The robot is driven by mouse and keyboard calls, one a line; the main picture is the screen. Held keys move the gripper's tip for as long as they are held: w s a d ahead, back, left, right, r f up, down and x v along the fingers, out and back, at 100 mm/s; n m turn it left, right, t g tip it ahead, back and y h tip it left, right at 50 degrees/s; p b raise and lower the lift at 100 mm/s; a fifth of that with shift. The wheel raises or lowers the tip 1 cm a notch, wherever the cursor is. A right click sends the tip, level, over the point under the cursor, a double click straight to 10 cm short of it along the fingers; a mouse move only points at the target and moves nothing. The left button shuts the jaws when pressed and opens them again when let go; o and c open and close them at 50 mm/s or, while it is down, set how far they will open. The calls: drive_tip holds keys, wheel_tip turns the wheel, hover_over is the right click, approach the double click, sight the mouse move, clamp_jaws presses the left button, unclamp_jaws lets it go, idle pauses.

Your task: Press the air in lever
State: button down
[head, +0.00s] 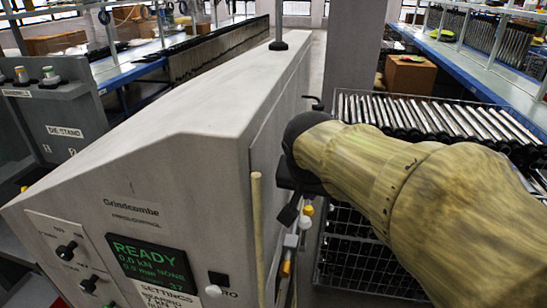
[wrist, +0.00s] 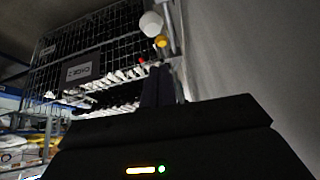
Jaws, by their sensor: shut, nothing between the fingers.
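The grey press cabinet (head: 170,150) carries small levers on its right side. In the head view these are a yellow-tipped one (head: 308,210), a white one (head: 305,222) and an orange one (head: 285,268). No label is readable, so I cannot tell which is the air in lever. My gripper (head: 287,214) is shut and empty, beside the cabinet's side near the upper levers. In the wrist view its dark fingers (wrist: 158,85) point toward a white knob (wrist: 151,24) and a yellow knob (wrist: 161,41). Contact with any lever cannot be told.
The control panel's screen (head: 150,262) reads READY, 0.0 kN. A pale vertical rod (head: 257,235) stands at the cabinet's corner. A wire cage with metal tubes (head: 440,115) is behind my arm, and shows in the wrist view (wrist: 90,55). A die stand (head: 65,130) is at left.

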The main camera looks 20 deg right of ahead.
drive_tip(key=shift+p+v, duration=1)
drive_tip(key=shift+p, duration=1.05)
drive_tip(key=shift+s, duration=0.15)
drive_tip(key=shift+f, duration=0.1)
